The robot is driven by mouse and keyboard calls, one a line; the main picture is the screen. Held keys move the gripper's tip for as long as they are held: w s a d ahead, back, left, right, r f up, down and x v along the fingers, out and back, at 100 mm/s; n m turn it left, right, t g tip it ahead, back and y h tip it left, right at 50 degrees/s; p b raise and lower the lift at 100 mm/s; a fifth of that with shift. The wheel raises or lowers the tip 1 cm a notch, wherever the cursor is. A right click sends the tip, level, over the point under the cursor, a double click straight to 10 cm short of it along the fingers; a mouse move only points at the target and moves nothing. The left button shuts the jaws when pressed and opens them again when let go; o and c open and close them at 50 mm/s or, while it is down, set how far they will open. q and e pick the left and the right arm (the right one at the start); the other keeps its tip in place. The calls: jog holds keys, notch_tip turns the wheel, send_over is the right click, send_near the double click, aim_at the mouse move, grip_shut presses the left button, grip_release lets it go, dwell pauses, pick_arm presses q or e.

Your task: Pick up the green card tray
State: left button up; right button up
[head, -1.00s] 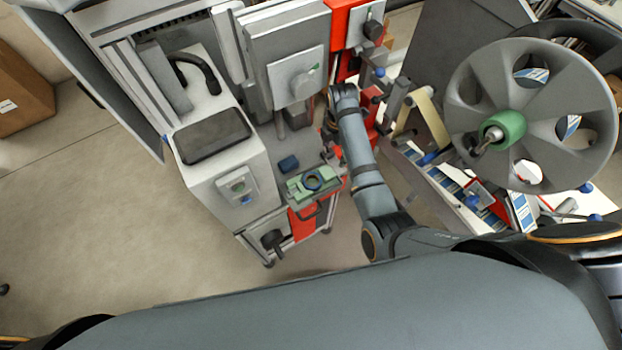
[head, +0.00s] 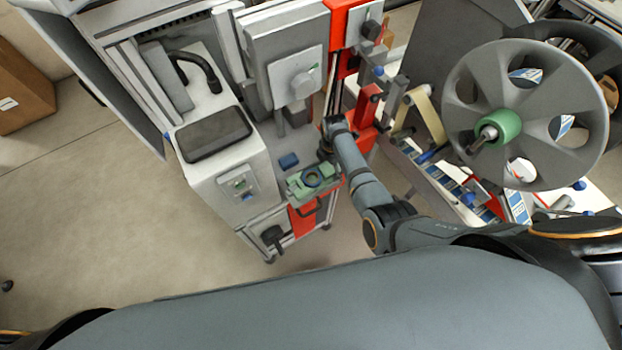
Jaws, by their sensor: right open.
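The green card tray (head: 300,189) sits on the small ledge of the machine, near the middle of the head view. It is a pale green piece with a dark ring-shaped part (head: 312,179) on it. My right arm reaches up from the lower right, and my right gripper (head: 326,155) is just above and to the right of the tray in the picture. The gripper is open, small and partly hidden by its own wrist. I cannot tell whether it touches the tray. My left gripper is not in view.
A white cabinet with a dark screen (head: 213,135) stands left of the tray. A large grey reel with a green hub (head: 497,127) stands at the right. Red machine parts (head: 360,108) are close beyond my right arm. Open floor lies at the left.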

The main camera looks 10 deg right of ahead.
jog(key=c, duration=1.4)
jog(key=shift+r, duration=0.1)
